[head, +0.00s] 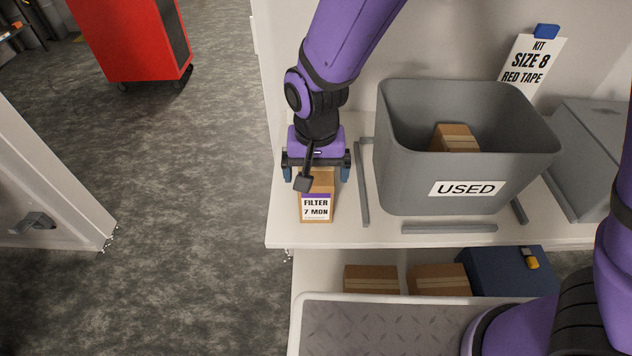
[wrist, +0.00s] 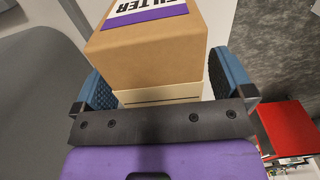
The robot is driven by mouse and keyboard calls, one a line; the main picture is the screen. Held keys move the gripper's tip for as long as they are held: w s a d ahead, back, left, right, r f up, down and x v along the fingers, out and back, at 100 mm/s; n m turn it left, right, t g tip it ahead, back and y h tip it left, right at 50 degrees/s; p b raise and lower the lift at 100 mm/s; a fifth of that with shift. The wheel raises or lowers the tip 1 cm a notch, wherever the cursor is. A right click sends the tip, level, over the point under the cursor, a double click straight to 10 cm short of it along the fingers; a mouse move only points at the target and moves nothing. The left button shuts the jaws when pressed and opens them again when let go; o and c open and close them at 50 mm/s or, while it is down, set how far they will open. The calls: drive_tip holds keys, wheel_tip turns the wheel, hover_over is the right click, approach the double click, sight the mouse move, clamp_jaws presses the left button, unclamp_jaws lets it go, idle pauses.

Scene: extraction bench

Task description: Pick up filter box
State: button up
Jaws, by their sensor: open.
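The filter box (head: 317,209) is a small brown carton with a white label reading "FILTER 7 MON" and a purple stripe. It stands on the left end of the white bench top in the head view. My gripper (head: 317,174) is above and behind it, pointing down, its blue-padded fingers apart on either side of the box. In the wrist view the box (wrist: 150,48) lies between and just beyond the open fingers of my gripper (wrist: 165,90). Contact with the pads cannot be made out. My wrist hides the upper part of the box in the head view.
A grey bin (head: 408,185) marked "USED" stands right of the box, holding a brown carton (head: 455,138). Grey strips (head: 362,184) lie around the bin. A sign (head: 532,68) stands behind. Cartons (head: 371,279) and a blue case (head: 507,270) sit below. Open floor lies left.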

drive_tip(key=shift+f, duration=0.65)
drive_tip(key=c, duration=1.1)
drive_tip(key=shift+r, duration=0.15)
